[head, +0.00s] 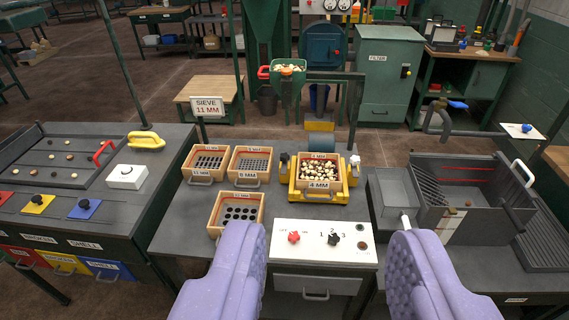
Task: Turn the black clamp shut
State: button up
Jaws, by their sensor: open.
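My gripper (323,245) is open and empty. Its two purple padded fingers rise from the bottom edge, wide apart, on either side of the white control panel (310,262). Beyond it, a yellow shaker frame (317,196) holds a wooden 4 MM sieve (319,184) filled with pale nuts. A small dark piece on a post at the frame's left side (284,158) looks like the black clamp. My gripper is nearer than both and touches neither.
The panel carries a red knob (293,237) and a black knob (334,239). Several empty wooden sieves (236,213) stand left of the shaker. A green hopper (288,75) hangs behind it. A grey slotted bin (455,190) is at right, a sorting bench (60,200) at left.

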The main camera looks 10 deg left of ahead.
aim_at(284, 158)
jog(key=i+l, duration=0.15)
jog(key=i, duration=1.75)
